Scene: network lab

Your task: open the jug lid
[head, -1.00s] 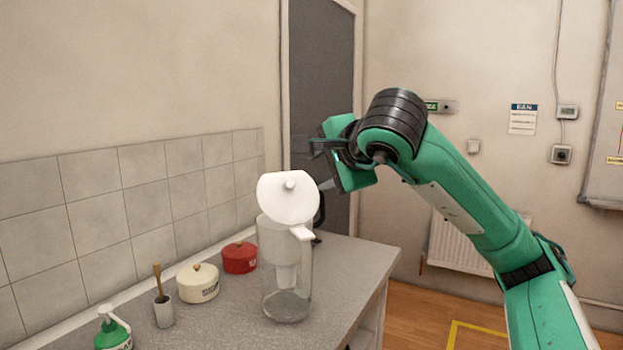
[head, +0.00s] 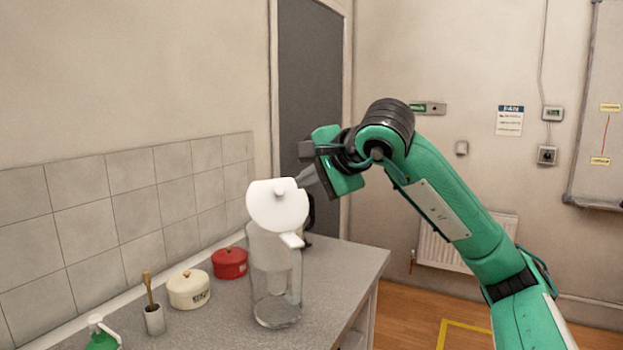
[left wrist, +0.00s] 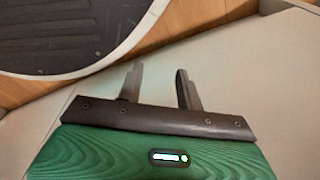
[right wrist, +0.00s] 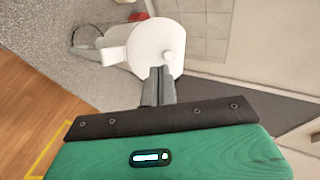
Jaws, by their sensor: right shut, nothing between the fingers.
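The jug (head: 276,290) is clear with a white upper part and stands upright on the grey counter. Its white lid (head: 265,212) is tilted up, its round knobbed face towards the head camera. A white piece (head: 291,240) juts out at the lid's lower edge. My right gripper (head: 305,177) is at the lid's upper right edge, shut and empty. In the right wrist view its fingertips (right wrist: 158,72) overlap the white lid (right wrist: 145,48); I cannot tell whether they touch. My left gripper (left wrist: 160,78) shows only in the left wrist view, open and empty, away from the jug.
A red pot (head: 230,264), a cream pot (head: 189,290), a grey cup with a brush (head: 154,319) and a green-and-white bottle (head: 103,338) stand left of the jug along the tiled wall. The counter (head: 345,262) is clear to the jug's right.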

